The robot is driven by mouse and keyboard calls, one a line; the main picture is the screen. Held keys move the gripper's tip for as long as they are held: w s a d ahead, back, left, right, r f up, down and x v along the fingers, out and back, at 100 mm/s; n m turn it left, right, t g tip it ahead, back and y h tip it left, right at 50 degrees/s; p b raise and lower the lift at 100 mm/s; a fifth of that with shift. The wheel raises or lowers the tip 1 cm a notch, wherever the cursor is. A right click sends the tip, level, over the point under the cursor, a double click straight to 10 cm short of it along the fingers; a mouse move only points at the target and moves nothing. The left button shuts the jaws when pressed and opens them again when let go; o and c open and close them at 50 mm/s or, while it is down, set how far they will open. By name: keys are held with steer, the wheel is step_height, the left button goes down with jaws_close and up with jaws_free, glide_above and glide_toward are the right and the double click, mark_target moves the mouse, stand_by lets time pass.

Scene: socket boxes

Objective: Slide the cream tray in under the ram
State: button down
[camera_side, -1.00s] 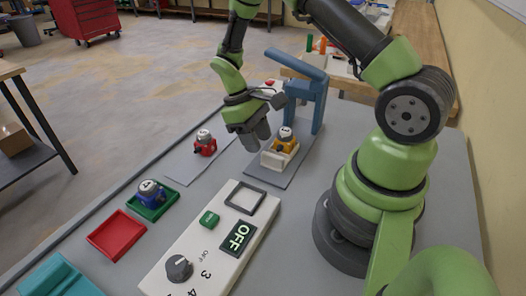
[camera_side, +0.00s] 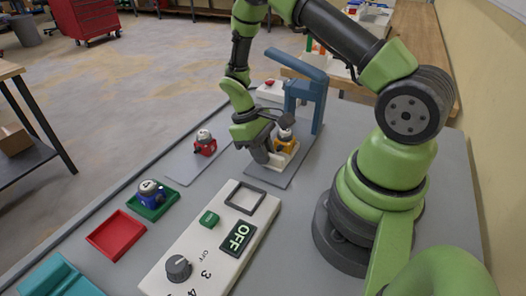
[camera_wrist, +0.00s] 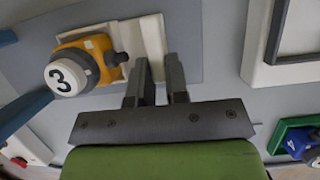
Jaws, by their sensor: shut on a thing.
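The cream tray (camera_side: 281,162) lies on a grey plate in front of the blue press (camera_side: 318,98) that carries the ram. An orange box with a white cap marked 3 (camera_side: 285,140) sits in the tray. In the wrist view the cream tray (camera_wrist: 152,38) and the orange box (camera_wrist: 95,52) are at upper left. My gripper (camera_wrist: 158,68) is shut on the tray's near edge. In the side view my gripper (camera_side: 268,158) partly hides the tray. A blue piece of the press (camera_wrist: 25,110) shows at the wrist view's left edge.
A red box (camera_side: 205,146) stands on a pale plate to the left. A control panel (camera_side: 215,235) with a dial and OFF sign lies in front. A blue box marked 4 (camera_side: 150,192) sits in a green tray, beside an empty red tray (camera_side: 116,235). A red-button box (camera_side: 270,90) is behind.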

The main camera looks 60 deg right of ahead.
mark_target(279, 133)
steer(key=d, duration=0.8)
steer(key=shift+d, duration=0.2)
steer(key=c, duration=1.1)
jaws_free()
steer(key=v, duration=1)
